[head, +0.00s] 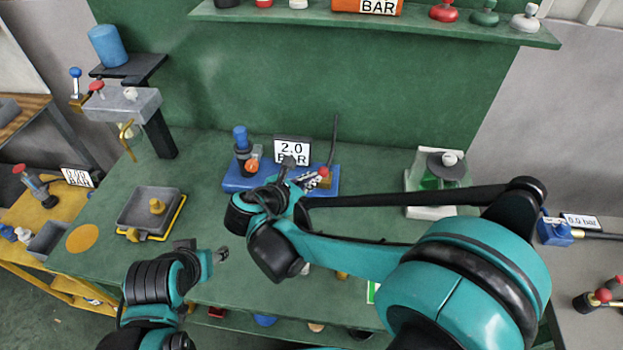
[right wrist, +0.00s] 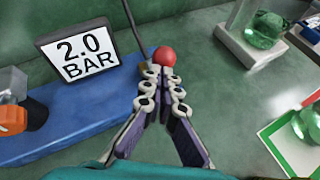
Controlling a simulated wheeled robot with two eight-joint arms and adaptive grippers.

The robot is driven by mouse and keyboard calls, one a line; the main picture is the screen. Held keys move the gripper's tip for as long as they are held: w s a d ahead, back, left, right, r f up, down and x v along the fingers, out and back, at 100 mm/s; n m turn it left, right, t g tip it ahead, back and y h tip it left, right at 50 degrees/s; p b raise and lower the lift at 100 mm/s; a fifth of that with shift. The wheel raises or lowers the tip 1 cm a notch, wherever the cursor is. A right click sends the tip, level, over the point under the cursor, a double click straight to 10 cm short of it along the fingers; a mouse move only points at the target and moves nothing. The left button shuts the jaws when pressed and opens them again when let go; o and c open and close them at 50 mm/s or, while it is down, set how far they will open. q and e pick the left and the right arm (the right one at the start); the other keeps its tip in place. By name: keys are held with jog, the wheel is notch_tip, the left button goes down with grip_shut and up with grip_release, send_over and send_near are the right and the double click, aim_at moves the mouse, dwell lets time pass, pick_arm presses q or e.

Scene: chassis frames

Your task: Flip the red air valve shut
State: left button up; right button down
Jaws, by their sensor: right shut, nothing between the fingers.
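The red valve knob (head: 324,172) is a small red ball at the right end of the blue block (head: 235,184) on the green bench. A brass-coloured fitting (head: 326,184) sits under it. In the right wrist view the red knob (right wrist: 164,56) is just beyond my fingertips. My right gripper (head: 314,179) is shut and empty, its tips close together (right wrist: 162,78) at the knob. I cannot tell whether they touch it. The valve's lever is mostly hidden by my fingers. My left gripper (head: 220,256) hangs over the bench's front left, away from the block.
A thin dark hose (head: 334,138) rises behind the knob. A glass vessel on a pale base (head: 430,211) stands right. A square tray (head: 140,212) sits left.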

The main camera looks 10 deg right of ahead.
jog(key=shift+w+r, duration=0.1)
jog(key=shift+r, duration=0.05)
jog(key=w+d+r+n+g+y+p, duration=0.1)
jog(key=w+d+r+g+y+p, duration=0.1)
jog(key=w+g+p, duration=0.5)
jog(key=shift+w+r+n+y+p, duration=0.2)
jog(key=shift+r+n+y+p, duration=0.35)
jog(key=shift+p, duration=0.7)
jog(key=shift+r, duration=0.25)
jog(key=shift+r+p, duration=0.6)
jog(key=shift+r, duration=0.1)
